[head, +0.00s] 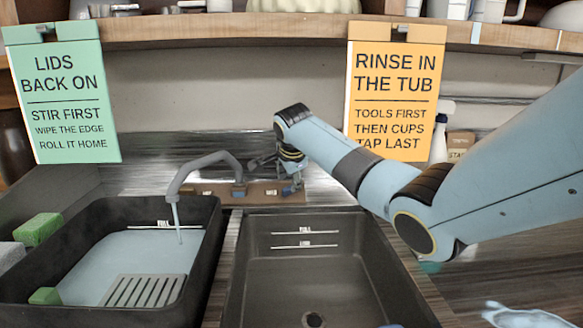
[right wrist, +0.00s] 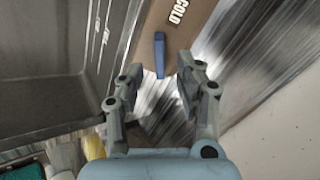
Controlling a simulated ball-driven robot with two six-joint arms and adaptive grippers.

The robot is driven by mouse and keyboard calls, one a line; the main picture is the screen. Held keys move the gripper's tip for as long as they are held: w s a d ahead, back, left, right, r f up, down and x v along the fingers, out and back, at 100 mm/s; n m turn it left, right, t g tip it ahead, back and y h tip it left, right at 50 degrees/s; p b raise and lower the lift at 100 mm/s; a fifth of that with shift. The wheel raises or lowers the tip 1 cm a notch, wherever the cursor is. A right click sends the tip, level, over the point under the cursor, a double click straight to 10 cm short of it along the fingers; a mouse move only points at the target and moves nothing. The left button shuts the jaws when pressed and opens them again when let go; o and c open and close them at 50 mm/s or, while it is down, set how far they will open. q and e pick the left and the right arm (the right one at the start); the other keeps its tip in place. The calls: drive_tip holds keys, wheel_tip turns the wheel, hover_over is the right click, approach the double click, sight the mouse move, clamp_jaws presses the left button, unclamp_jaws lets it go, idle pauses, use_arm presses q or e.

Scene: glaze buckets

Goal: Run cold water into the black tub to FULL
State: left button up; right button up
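The black tub (head: 216,245) stands at the left in the head view, with pale water (head: 125,250) in it. A thin stream (head: 178,222) runs from the grey spout (head: 205,160) into the tub. The water's back edge looks slightly below the tub's FULL line (head: 165,227). My right gripper (head: 290,165) is at the tap strip behind the basins. In the right wrist view it is open (right wrist: 158,76), with the blue lever (right wrist: 160,50) by the COLD label between its fingertips, no clear contact. My left gripper is not in view.
A dark basin (head: 412,290) with two marked lines and a drain is in the middle, with no water visible. Green sponges (head: 38,229) sit at the tub's left side. A slotted grate (head: 145,290) shows in the tub. Signs hang from the shelf (head: 230,28) above.

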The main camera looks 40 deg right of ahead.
drive_tip(key=v, duration=0.6)
drive_tip(key=shift+s+r, duration=0.25)
drive_tip(key=shift+a, duration=0.15)
idle(4.0)
